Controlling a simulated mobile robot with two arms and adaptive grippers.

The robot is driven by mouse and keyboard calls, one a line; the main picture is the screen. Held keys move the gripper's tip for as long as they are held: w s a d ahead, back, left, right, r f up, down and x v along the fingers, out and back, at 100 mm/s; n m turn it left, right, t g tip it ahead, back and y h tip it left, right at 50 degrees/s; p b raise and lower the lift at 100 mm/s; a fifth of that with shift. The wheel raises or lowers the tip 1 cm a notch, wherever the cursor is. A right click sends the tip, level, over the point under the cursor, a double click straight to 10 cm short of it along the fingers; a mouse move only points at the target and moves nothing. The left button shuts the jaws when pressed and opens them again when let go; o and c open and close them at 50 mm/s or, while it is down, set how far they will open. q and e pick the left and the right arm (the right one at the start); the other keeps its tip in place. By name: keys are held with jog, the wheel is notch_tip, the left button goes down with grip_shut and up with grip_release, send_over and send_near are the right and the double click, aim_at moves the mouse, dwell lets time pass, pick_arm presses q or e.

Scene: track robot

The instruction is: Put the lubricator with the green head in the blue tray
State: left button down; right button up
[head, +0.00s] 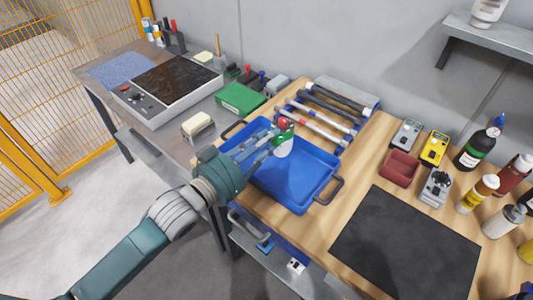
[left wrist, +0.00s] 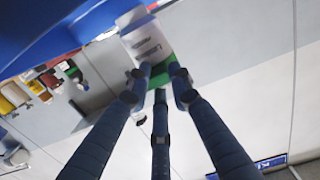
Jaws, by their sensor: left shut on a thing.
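The lubricator (head: 284,148) has a white body with green and a small red part at its top. In the head view it is over the blue tray (head: 318,196). My left gripper (head: 270,139) is shut on it, with its fingers around the upper part. The left wrist view shows the white body (left wrist: 147,42) and a green band between my fingers (left wrist: 160,84). The blue tray (left wrist: 45,32) fills the upper left there. I cannot tell whether the lubricator touches the tray floor. My right gripper is not in view.
Hammer-like tools (head: 322,118) lie behind the tray. A green box (head: 240,99) stands at its back left. A dark mat (head: 405,245) lies clear in front.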

pick_arm(q)
notch_tip(320, 180, down, 4)
jog(key=shift+f, duration=0.3)
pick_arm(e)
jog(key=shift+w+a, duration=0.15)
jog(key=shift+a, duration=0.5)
pick_arm(q)
jog(key=shift+f, duration=0.1)
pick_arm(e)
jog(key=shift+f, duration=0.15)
pick_arm(q)
jog(key=c, duration=1.5)
grip_release()
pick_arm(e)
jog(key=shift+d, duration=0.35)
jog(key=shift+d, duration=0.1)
pick_arm(q)
jog(key=b+v, duration=0.1)
jog(key=v, duration=1.1)
jog(key=shift+b, duration=0.35)
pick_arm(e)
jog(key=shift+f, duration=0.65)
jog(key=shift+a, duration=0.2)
